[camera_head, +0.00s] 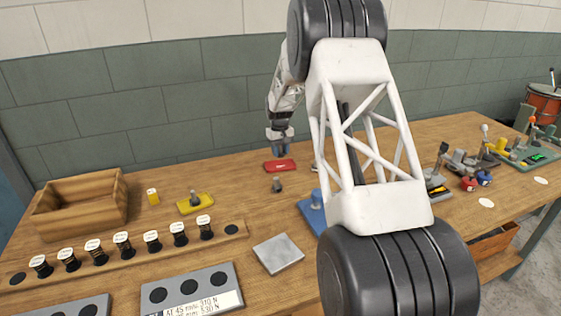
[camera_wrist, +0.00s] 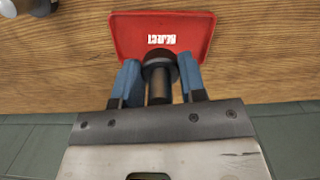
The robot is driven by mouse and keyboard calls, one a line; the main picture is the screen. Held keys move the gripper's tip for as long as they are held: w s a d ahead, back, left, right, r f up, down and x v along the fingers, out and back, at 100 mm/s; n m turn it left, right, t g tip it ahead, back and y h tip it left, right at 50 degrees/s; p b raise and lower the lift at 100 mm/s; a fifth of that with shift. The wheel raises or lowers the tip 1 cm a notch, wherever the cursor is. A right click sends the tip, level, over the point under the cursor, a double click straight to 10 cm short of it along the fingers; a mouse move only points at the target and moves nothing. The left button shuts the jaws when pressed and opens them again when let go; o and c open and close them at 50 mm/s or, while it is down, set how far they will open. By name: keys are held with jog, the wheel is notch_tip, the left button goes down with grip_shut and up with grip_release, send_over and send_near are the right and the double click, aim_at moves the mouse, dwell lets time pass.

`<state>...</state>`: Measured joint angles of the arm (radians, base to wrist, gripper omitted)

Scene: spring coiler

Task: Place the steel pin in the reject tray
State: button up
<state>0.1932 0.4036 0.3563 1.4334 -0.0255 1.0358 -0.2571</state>
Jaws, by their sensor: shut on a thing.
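The reject tray is a small shallow red tray (camera_head: 279,166) with white lettering, lying on the bench. In the wrist view the red tray (camera_wrist: 205,42) is just beyond the fingertips. The pin's collar end overlaps the tray's near edge in the wrist view. I cannot tell whether the pin touches the tray.
A small dark peg (camera_head: 277,185) stands in front of the tray. A yellow block (camera_head: 195,204), a wooden box (camera_head: 80,207) and a rack of spools (camera_head: 130,258) are to the left. A grey plate (camera_head: 278,254) lies nearer. My arm hides part of the bench.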

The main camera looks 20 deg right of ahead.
aim_at(281, 166)
jog(key=shift+f, duration=2.4)
jog(key=shift+f, duration=0.1)
jog(key=o, duration=1)
jog(key=r, duration=0.8)
jog(key=w+r, duration=0.1)
jog(key=r, duration=0.3)
jog(key=shift+r, duration=0.1)
jog(key=shift+a, duration=0.1)
